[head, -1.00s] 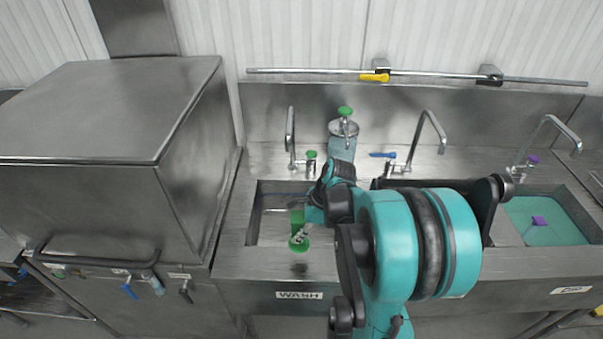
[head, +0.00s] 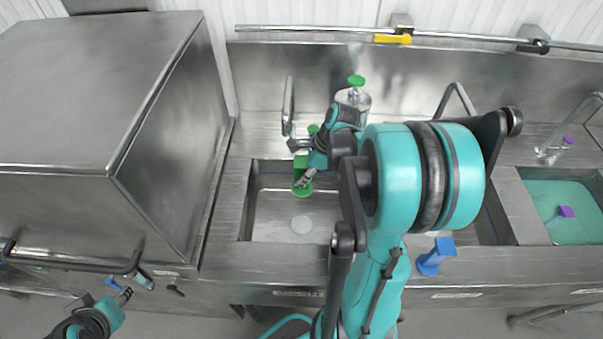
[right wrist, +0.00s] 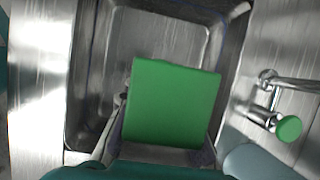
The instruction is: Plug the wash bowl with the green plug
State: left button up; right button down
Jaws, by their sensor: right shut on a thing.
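The wash bowl (head: 262,228) is the left steel sink, with a pale round drain (head: 301,224) in its floor. My right gripper (head: 306,179) is shut on the green plug (head: 302,188). It holds the plug over the back part of the bowl, behind the drain and apart from it. In the right wrist view the plug's flat green block (right wrist: 172,100) sits between the fingers (right wrist: 160,148), with the bowl (right wrist: 75,75) beyond; the drain does not show there. My left gripper (head: 122,296) is low at the left, before the steel cabinet; its jaws are too small to judge.
A tap (head: 288,105) and a green-topped bottle (head: 355,96) stand behind the bowl. A blue plug (head: 436,257) stands on the front rim to the right. A sink with teal liquid (head: 540,192) holds a purple plug (head: 566,211). A large steel cabinet (head: 90,215) stands left.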

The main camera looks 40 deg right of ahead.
notch_tip(320, 180, down, 20)
jog(key=b, duration=1.5)
jog(key=shift+r+b, duration=0.15)
jog(key=shift+b, duration=0.15)
jog(key=shift+f, duration=1.3)
jog(key=shift+w+f, duration=0.1)
jog(key=shift+f, duration=0.4)
jog(key=c, duration=1.2)
grip_release()
